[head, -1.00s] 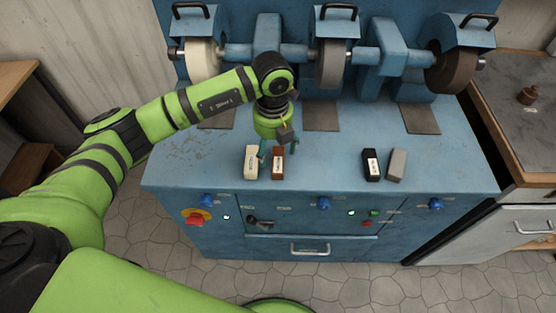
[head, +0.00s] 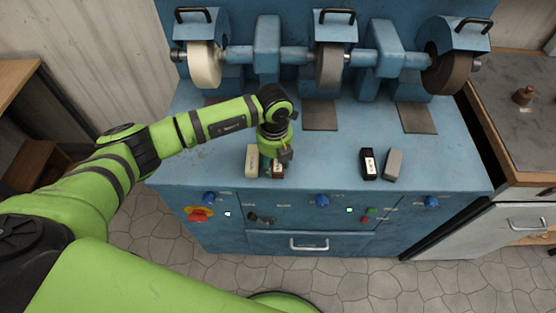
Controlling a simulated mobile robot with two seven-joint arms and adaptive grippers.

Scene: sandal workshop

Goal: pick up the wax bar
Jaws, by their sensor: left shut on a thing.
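A brown bar (head: 278,172) with a pale label stands near the front edge of the blue machine top. My left gripper (head: 276,163) points down over it and is shut on it; the gripper hides much of the bar. A cream bar (head: 252,161) stands just to the left, very close to the gripper. A black bar (head: 369,163) with a white label and a plain grey bar (head: 393,164) stand to the right. I cannot read the labels, so I cannot tell by label which is the wax bar. My right gripper is not in view.
The blue machine top (head: 325,160) is clear between the brown and black bars. Behind are a cream wheel (head: 204,65), a grey wheel (head: 328,67) and a dark wheel (head: 448,70). A side bench (head: 500,130) stands to the right.

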